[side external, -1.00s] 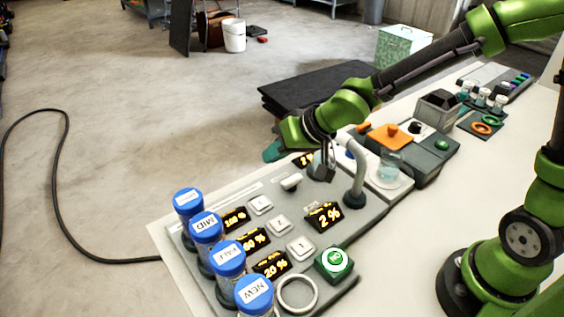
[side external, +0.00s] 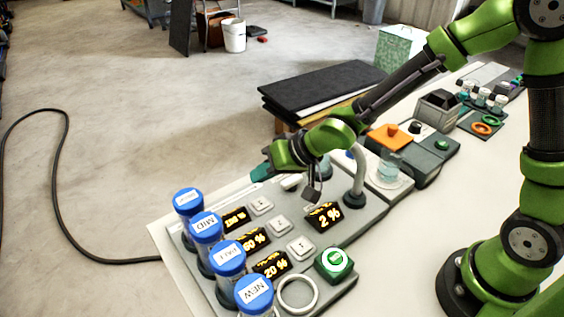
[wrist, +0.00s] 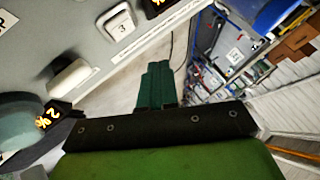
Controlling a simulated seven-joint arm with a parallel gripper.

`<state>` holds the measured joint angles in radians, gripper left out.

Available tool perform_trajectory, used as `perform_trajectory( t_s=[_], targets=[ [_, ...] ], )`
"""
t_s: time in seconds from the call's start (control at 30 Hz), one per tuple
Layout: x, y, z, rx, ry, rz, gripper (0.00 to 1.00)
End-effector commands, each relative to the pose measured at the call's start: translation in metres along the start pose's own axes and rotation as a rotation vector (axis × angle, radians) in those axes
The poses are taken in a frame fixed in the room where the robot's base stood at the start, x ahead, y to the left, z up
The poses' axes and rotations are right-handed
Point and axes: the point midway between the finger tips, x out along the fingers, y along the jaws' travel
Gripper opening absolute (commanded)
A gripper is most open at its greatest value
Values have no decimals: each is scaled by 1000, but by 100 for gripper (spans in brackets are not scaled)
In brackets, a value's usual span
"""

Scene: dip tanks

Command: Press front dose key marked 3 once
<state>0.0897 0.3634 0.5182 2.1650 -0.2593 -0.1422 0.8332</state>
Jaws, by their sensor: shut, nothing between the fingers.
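The white key marked 3 (wrist: 121,27) shows at the upper left of the wrist view. In the side view it appears to be the far key (side external: 261,204) of three in a row on the grey panel (side external: 345,228), though its marking is too small to read there. My gripper (side external: 262,172) is shut and empty, its dark green fingers above the panel's far edge, beyond that key and apart from it. In the wrist view the shut fingers (wrist: 155,85) lie to the right of and below the key.
Two more white keys, the middle (side external: 280,226) and the near one (side external: 300,248), sit beside amber displays. Several blue-capped jars (side external: 207,227) line the panel's left side. A curved grey spout (side external: 356,175) stands close to my wrist. A green button (side external: 334,261) is at front right.

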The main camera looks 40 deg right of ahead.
Motion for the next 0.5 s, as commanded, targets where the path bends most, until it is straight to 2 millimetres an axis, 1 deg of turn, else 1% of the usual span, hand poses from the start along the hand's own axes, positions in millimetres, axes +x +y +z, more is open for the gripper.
perform_trajectory(
  t_s=[0.03, 0.2, 0.33, 0.5],
  targets=[
    [6, 4, 6, -1, -6, 0, 0],
    [21, 15, 16, 0, -3, 2, 0],
    [29, 21, 21, 0, -1, 2, 0],
    [33, 25, 24, -1, 0, 2, 0]
  ],
)
